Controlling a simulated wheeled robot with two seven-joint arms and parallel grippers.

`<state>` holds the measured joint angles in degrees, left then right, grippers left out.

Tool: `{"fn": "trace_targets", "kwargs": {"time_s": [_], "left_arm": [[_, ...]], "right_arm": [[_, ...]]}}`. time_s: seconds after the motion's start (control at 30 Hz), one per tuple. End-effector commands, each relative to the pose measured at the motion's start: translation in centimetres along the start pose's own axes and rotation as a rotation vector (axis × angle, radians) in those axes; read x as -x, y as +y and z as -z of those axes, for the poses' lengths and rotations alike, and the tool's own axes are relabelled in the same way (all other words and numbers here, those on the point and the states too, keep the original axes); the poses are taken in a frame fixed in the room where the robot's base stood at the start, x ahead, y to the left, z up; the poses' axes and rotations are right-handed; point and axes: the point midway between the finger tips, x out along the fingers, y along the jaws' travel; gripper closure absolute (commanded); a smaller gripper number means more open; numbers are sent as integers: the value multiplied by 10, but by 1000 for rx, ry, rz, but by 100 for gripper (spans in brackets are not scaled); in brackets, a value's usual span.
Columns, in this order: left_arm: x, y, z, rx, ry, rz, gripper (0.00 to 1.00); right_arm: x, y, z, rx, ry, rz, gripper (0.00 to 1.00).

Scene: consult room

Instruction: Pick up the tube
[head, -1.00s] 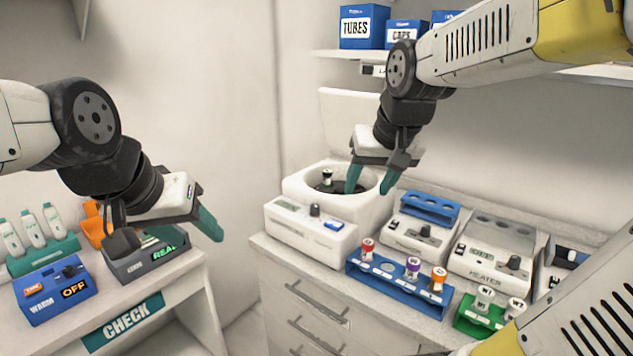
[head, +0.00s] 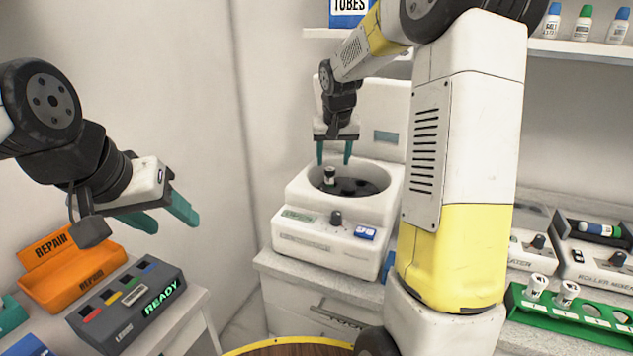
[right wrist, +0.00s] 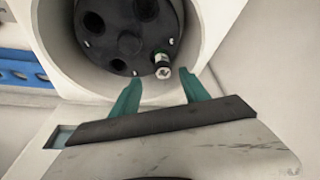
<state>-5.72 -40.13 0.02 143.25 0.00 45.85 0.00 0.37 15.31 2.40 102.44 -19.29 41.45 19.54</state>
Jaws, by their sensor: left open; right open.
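A tube (head: 329,174) with a dark cap band and pale top stands in the dark rotor of the white centrifuge (head: 300,232), whose lid is up. In the right wrist view the tube (right wrist: 162,64) sits in a rotor hole near the bowl wall, just beyond the fingertips. My right gripper (head: 334,162) is open and empty above the bowl, its fingertips close to the tube but apart from it. It also shows in the right wrist view (right wrist: 161,76). My left gripper (head: 176,225) is open and empty at the left, above the side bench.
An orange REPAIR tray (head: 75,284) and a grey READY box (head: 127,308) are on the left bench. A green rack (head: 570,321) with two white-capped tubes and a roller mixer (head: 596,262) are at the right. My right arm hides the counter's middle.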

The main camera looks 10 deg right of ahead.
Motion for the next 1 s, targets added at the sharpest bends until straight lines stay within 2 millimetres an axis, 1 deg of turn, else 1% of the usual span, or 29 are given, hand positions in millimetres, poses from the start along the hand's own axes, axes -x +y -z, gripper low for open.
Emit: {"fn": "trace_targets", "kwargs": {"time_s": [0.03, 0.17, 0.3, 0.4, 0.5, 0.7, 0.87, 0.9, 0.97, 1.0], "left_arm": [[0, 0, 0, 0, 0, 0, 47], [0, 0, 0, 0, 0, 0, 47], [0, 0, 0, 0, 0, 0, 47], [0, 0, 0, 0, 0, 0, 47], [0, 0, 0, 0, 0, 0, 47], [0, 0, 0, 0, 0, 0, 47], [0, 0, 0, 0, 0, 0, 47], [0, 0, 0, 0, 0, 0, 47], [0, 0, 0, 0, 0, 0, 47], [0, 0, 0, 0, 0, 0, 47]], "right_arm": [[-6, 0, 0, 0, -2, 0, 47], [-22, -3, 0, 1, -2, 0, 47], [-44, -6, 2, 1, -3, 0, 47], [-55, -5, 2, 1, -2, 0, 47], [-59, -6, 2, 1, 0, 1, 47], [-59, -5, 2, 0, 0, 1, 47], [-59, -5, 2, 1, 0, 1, 78], [-59, -5, 2, 1, 0, 1, 86], [-59, -5, 2, 1, 0, 1, 98], [-59, -5, 2, 1, 0, 1, 100]]}}
